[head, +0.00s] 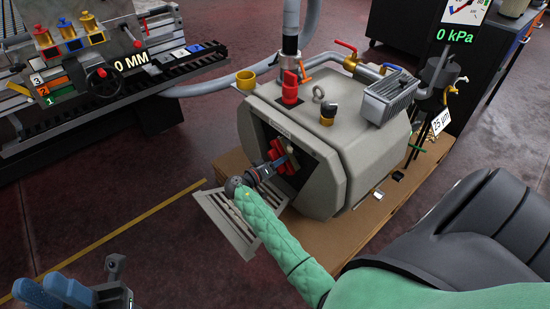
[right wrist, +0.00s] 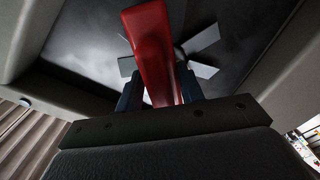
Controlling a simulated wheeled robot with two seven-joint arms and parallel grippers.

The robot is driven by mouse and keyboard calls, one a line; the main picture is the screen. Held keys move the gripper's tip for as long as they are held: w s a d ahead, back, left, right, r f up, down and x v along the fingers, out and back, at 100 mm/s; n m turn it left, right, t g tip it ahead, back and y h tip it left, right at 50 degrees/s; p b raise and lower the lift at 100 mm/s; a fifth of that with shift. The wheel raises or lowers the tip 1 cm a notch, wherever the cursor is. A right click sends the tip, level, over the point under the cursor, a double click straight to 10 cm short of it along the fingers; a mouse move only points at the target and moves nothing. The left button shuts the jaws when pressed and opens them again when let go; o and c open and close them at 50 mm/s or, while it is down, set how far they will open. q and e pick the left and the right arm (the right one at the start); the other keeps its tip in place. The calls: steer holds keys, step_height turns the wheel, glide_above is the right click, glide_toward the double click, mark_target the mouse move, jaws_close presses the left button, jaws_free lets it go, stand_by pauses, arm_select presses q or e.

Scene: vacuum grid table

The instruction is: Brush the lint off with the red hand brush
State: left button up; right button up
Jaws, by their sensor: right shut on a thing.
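The red hand brush (right wrist: 150,45) is in my right gripper (right wrist: 162,95), between its dark blue fingers. In the head view, my right gripper (head: 268,170) is at the front opening of the grey housing (head: 335,165), and red (head: 279,152) shows just beyond it. The right wrist view shows the dark inner face (right wrist: 85,50) with pale flat vanes (right wrist: 203,38) around the brush. Whitish hazy patches lie on that face; I cannot tell if they are lint. The bristles are hidden. My left gripper (head: 45,288) is low at the left, its blue fingers apart and empty.
A slatted panel (head: 225,222) hangs below the opening, under my right arm. The housing's top carries a red fitting (head: 290,88), brass ports and a pipe. A rail bench (head: 125,85) stands at the upper left. The floor (head: 110,195) between is clear.

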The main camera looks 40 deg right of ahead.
mark_target(284, 170)
steer(key=shift+s+d+p, duration=0.1)
steer(key=shift+s+p, duration=0.35)
steer(key=shift+s, duration=1.25)
steer(key=shift+d+r, duration=0.15)
steer(key=shift+r, duration=0.5)
steer(key=shift+w+a+f+b, duration=0.15)
steer(key=shift+w+b, duration=0.45)
steer(key=shift+w, duration=0.75)
steer(key=shift+w+a+r+b, duration=0.15)
steer(key=shift+w+b, duration=0.4)
steer(key=shift+w, duration=0.75)
steer(key=shift+w+a, duration=0.1)
steer(key=shift+w, duration=0.2)
steer(key=shift+s+d+r, duration=0.2)
steer(key=shift+s+r, duration=0.4)
steer(key=shift+s, duration=0.25)
steer(key=shift+s+d+p, duration=0.15)
steer(key=shift+s+p, duration=0.55)
steer(key=shift+s, duration=1.45)
